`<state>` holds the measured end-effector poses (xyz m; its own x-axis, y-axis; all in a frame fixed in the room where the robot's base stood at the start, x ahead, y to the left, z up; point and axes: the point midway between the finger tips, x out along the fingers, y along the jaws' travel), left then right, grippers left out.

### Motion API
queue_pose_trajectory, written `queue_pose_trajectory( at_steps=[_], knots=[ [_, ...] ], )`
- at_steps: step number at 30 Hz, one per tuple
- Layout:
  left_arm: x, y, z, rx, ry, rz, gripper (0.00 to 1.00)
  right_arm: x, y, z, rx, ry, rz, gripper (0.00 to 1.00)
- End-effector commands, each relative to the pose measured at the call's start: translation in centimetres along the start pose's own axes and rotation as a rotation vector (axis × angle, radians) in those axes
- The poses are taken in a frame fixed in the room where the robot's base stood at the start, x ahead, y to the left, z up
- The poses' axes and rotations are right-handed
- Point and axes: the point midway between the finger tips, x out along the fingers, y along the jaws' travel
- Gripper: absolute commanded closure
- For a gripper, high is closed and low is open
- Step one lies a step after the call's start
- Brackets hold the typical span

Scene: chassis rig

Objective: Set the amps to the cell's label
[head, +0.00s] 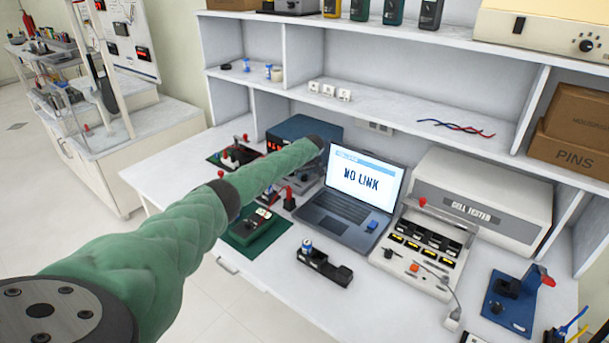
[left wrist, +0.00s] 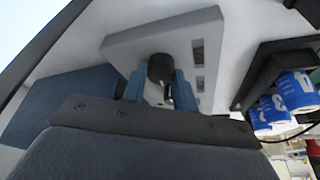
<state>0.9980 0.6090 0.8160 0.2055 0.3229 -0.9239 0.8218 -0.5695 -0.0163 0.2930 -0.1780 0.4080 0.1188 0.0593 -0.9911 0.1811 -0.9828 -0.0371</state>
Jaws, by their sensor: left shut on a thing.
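The blue bench power supply (head: 305,127) stands at the back of the bench, with red digits (head: 274,146) on its front. My green-sleeved left arm crosses in front and hides much of that front. In the left wrist view my left gripper (left wrist: 160,88) has its two blue fingers closed around a black round knob (left wrist: 160,66) on a pale grey panel (left wrist: 125,42). A cell with a blue label (head: 307,246) stands in a black holder (head: 324,267); its print is too small to read. My right gripper is not in view.
A laptop (head: 345,208) reading "NO LINK" is beside the supply. A cell tester (head: 482,205), a tray of small parts (head: 425,245) and a blue fixture (head: 510,303) are to the right. A green-based device (head: 256,232) sits below my forearm. Shelves overhang the back.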

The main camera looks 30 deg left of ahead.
Motion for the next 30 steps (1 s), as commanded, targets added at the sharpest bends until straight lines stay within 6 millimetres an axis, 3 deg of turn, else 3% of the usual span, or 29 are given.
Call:
queue_pose_trajectory(
  at_steps=[12,19,30],
  knots=[
    [0.1,-0.3,0.1,0.292,0.004,0.122,0.94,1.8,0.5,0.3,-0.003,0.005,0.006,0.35],
    [0.2,-0.3,0.1,0.493,0.008,0.205,0.94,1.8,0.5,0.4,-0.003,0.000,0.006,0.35],
    [0.2,-0.4,0.0,0.765,0.013,0.318,0.94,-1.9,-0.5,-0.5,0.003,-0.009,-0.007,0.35]
  ],
)
